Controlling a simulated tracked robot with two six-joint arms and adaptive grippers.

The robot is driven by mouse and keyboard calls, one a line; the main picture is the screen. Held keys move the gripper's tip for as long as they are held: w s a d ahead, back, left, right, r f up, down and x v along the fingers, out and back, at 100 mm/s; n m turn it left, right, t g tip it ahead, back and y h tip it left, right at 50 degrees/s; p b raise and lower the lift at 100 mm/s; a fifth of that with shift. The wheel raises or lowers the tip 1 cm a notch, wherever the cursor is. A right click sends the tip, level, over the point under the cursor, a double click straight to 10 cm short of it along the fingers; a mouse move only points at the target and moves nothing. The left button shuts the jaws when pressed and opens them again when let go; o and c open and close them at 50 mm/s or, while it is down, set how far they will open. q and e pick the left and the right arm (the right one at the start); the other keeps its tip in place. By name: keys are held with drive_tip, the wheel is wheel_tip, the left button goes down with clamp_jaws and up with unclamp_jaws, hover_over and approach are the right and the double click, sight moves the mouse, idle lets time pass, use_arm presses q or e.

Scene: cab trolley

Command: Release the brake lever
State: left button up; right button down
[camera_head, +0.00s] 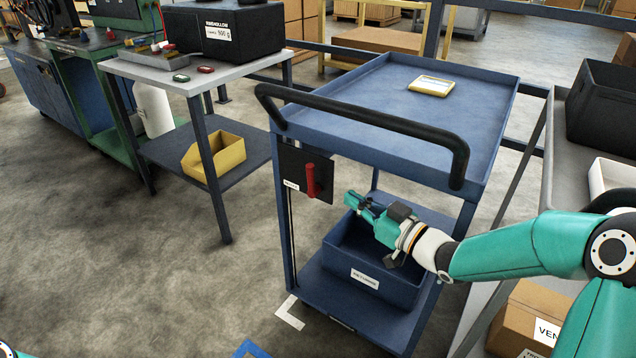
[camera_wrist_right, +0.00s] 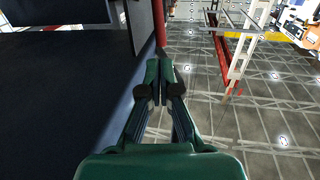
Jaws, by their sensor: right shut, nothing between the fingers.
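The red brake lever (camera_head: 310,181) stands upright on a dark plate (camera_head: 297,163) at the near left corner of the blue trolley (camera_head: 390,98), below its black handle. My right gripper (camera_head: 352,199) is shut and empty. It is to the right of the lever and a little lower, apart from it in the head view. In the right wrist view the shut fingertips (camera_wrist_right: 160,68) point toward a red upright piece, probably the lever (camera_wrist_right: 160,24), beside the dark plate's edge. My left gripper is out of view.
A blue bin (camera_head: 372,262) sits on the trolley's lower shelf, under my right gripper. The black push handle (camera_head: 370,115) spans above. A small table (camera_head: 195,75) with a yellow bin (camera_head: 213,155) stands left. A shelf with boxes (camera_head: 525,310) is at the right.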

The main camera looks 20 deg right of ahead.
sight(313, 175)
drive_tip(key=x, duration=1)
drive_tip(key=shift+b, duration=0.4)
